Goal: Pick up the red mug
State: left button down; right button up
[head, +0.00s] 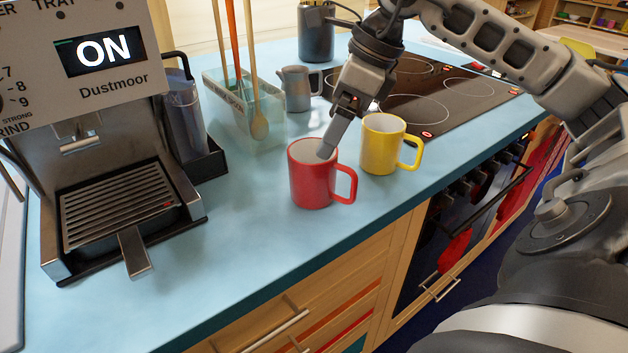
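The red mug (311,184) stands upright on the blue counter (230,255), with its handle towards the right. My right gripper (328,150) comes down from above, and its visible fingertip is inside the mug's mouth near the far rim. The fingers overlap from this side, so I cannot tell whether they are open or shut, or whether they touch the wall. The mug appears to rest on the counter. My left gripper is not in view.
A yellow mug (381,146) stands close to the right of the red one. Behind are a grey pitcher (296,90), a clear utensil holder (238,112) and a black cooktop (440,98). A coffee machine (100,130) stands at left. The counter front-left of the red mug is clear.

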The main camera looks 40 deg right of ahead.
aim_at(323, 178)
jog(key=x, duration=0.8)
jog(key=shift+f, duration=0.35)
jog(key=c, duration=1.3)
